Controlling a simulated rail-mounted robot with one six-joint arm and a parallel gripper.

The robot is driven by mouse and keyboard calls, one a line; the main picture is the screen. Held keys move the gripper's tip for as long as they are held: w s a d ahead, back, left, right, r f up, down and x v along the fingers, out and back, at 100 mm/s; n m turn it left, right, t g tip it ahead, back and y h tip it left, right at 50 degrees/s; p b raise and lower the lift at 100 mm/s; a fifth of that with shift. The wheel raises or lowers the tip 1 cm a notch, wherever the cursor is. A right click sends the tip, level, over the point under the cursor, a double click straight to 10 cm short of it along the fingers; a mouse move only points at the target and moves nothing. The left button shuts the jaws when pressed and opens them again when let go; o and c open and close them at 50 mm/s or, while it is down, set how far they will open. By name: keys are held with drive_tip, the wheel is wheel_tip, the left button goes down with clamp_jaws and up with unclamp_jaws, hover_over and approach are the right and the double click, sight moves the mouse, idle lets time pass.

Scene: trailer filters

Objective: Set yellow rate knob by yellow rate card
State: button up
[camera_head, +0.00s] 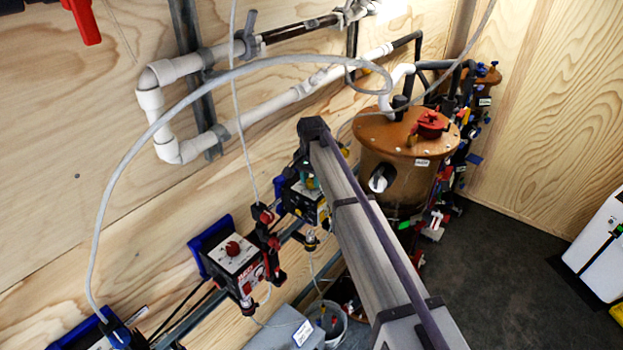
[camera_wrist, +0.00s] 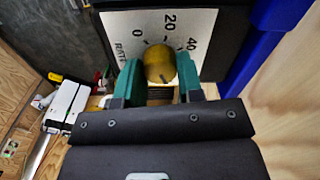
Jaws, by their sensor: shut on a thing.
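The yellow rate knob (camera_wrist: 160,62) sits on a white dial plate (camera_wrist: 118,25) marked RATE, with the figures 0, 20 and 40 showing. My gripper (camera_wrist: 158,82) has its two green fingers on either side of the knob, shut on it. The knob's pointer direction cannot be made out clearly. In the head view, the dark pump box with yellow parts (camera_head: 322,212) is partly hidden behind my arm. I cannot pick out the yellow rate card in either view.
A pump with a red knob (camera_head: 232,248) stands to the left on the same rail. White pipes (camera_head: 250,118) run along the plywood wall. A brown filter tank (camera_head: 392,160) stands right of my arm. A grey hose (camera_head: 150,125) loops overhead.

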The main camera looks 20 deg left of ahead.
sight(312, 181)
drive_tip(key=shift+m, duration=0.5)
drive_tip(key=o, duration=0.9)
wheel_tip(312, 181, up, 8)
drive_tip(key=p, duration=0.7)
drive_tip(key=shift+p, duration=0.4)
drive_tip(key=shift+f, duration=0.25)
